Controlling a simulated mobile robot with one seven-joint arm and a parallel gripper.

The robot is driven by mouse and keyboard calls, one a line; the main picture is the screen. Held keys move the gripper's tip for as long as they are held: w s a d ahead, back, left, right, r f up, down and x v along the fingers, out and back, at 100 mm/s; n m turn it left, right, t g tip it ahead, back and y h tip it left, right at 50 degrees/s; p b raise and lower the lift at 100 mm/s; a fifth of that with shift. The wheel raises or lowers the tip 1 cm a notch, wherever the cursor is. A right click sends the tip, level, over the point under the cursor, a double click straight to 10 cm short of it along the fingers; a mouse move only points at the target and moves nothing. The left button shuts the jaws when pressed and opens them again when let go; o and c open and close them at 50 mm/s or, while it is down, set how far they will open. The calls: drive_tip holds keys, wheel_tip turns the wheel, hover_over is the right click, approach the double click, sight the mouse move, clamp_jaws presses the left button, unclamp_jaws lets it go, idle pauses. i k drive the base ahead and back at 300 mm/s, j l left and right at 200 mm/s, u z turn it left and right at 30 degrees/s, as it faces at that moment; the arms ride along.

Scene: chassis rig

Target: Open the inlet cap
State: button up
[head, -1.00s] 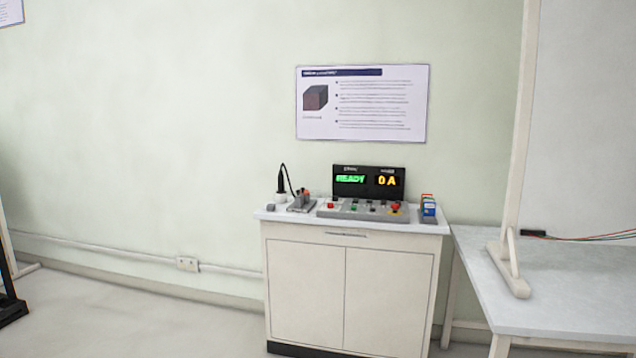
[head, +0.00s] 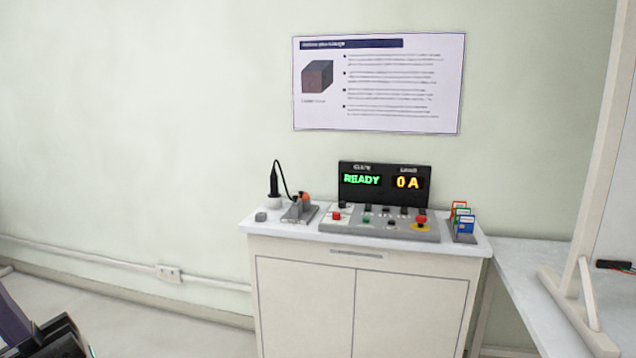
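No inlet cap can be made out for certain in the head view. A small grey piece (head: 261,217) lies at the left end of the cabinet top, too small to identify. Beside it a black plug with a cable (head: 274,182) stands upright in a white holder. A dark part at the lower left edge looks like my gripper (head: 62,340). It is cut off by the frame, and its fingers cannot be made out. It is well apart from the cabinet and touches nothing visible.
A white cabinet (head: 305,290) carries a grey control panel (head: 385,228) with buttons and a display (head: 384,184) reading READY and 0 A. A card rack (head: 464,225) stands at its right end. A table (head: 530,285) with a white frame adjoins on the right. Floor at left is clear.

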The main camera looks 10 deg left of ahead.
sight(301, 195)
drive_tip(key=i+j+z, duration=0.25)
drive_tip(key=i+j, duration=0.35)
drive_tip(key=i, duration=0.3)
drive_tip(key=i+j+z, duration=0.25)
drive_tip(key=i+j, duration=0.5)
drive_tip(key=i, duration=0.55)
